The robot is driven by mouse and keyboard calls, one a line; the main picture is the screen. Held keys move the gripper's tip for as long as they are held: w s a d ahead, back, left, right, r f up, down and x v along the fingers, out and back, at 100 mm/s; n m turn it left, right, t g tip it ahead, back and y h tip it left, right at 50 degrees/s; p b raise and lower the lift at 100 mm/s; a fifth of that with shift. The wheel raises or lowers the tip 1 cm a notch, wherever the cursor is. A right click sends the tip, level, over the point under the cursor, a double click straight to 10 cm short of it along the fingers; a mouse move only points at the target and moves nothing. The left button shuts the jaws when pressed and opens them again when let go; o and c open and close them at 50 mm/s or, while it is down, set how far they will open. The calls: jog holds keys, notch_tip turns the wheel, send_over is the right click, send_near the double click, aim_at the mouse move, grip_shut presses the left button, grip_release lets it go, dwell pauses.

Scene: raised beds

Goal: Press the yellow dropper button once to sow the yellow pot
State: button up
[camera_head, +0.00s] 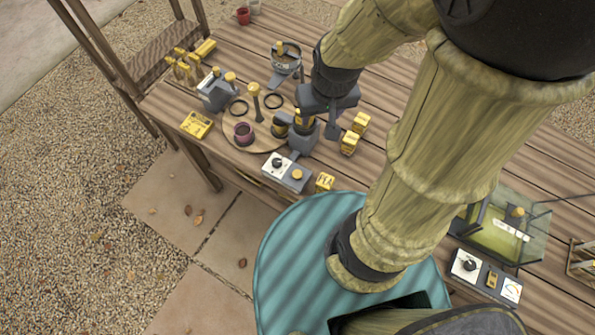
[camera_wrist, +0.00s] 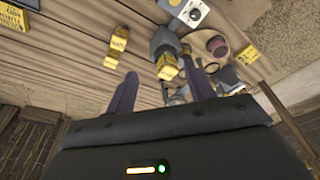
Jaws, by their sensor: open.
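A small control box (camera_head: 286,171) with a black dial and a round yellow button (camera_head: 297,174) sits at the bench's front edge; the box also shows at the top of the wrist view (camera_wrist: 192,12). Behind it stands a grey device with a yellow labelled block (camera_wrist: 167,66), partly hidden by my arm in the head view. No contact can be made out.
A purple pot (camera_head: 243,134) stands on the disc. Yellow blocks (camera_head: 350,143) lie right of the device, and another (camera_head: 325,182) by the control box. A yellow sign (camera_head: 197,125) lies left. A glass tank (camera_head: 503,228) stands far right.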

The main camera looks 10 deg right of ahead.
grip_shut()
dwell(1.6)
